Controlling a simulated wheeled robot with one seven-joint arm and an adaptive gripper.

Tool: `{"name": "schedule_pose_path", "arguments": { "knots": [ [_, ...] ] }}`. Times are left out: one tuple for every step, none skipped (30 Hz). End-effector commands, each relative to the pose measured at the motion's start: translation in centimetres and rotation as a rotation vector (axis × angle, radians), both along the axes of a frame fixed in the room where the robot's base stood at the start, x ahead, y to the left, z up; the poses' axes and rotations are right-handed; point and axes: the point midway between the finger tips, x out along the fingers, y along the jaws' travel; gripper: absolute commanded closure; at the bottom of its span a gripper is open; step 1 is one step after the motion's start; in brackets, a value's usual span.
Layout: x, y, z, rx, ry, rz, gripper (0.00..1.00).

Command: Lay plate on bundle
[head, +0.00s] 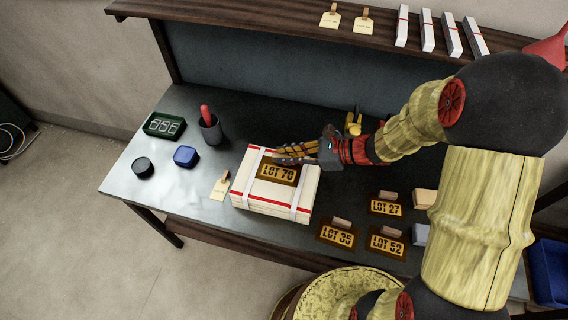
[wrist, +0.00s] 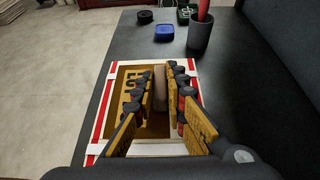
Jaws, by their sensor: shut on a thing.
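The bundle (head: 258,206) is a stack of white cloth with red stripes and pale straps, flat on the grey table. The LOT 70 plate (head: 277,173), brown with a yellow label, lies flat over the bundle's top, towards its far side. In the wrist view the plate (wrist: 127,90) is within the outline of the bundle (wrist: 99,127). My gripper (head: 277,157) is over the bundle, its fingers (wrist: 161,92) closed on the plate's wooden grip block (wrist: 160,88). Whether the plate touches the cloth or hovers slightly is hard to tell.
Plates LOT 27 (head: 386,208), LOT 35 (head: 338,236) and LOT 52 (head: 387,244) lie right of the bundle. A shelf (head: 230,15) runs behind.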

Motion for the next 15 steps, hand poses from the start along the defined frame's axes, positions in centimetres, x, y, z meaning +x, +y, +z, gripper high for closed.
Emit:
{"name": "schedule_pose_path", "arguments": {
  "knots": [
    [0.3, 0.1, -0.4, 0.001, 0.000, 0.000, 1.00],
    [0.4, 0.2, -0.5, 0.001, -0.001, 0.000, 1.00],
    [0.6, 0.2, -0.6, 0.001, -0.002, 0.000, 1.00],
    [0.6, 0.2, -0.7, 0.001, -0.002, 0.000, 1.00],
    [0.7, 0.3, -0.8, 0.001, -0.002, 0.000, 1.00],
    [0.9, 0.3, -1.0, 0.001, -0.002, 0.000, 1.00],
    [1.1, 0.4, -1.3, 0.001, -0.002, 0.000, 1.00],
    [1.2, 0.5, -1.6, 0.001, 0.000, 0.000, 1.00],
    [1.4, 0.6, -2.1, 0.001, 0.000, 0.001, 1.00],
    [1.3, 0.6, -2.7, 0.001, 0.001, 0.000, 1.00],
    [1.3, 0.5, -3.2, 0.002, 0.001, -0.001, 1.00],
    [1.3, 0.5, -3.9, 0.001, 0.001, 0.000, 1.00],
    [1.3, 0.5, -4.3, 0.001, 0.001, 0.000, 1.00],
    [1.3, 0.5, -4.5, 0.001, 0.001, 0.000, 1.00],
    [1.3, 0.5, -4.7, 0.002, 0.000, -0.001, 1.00]
  ]
}}
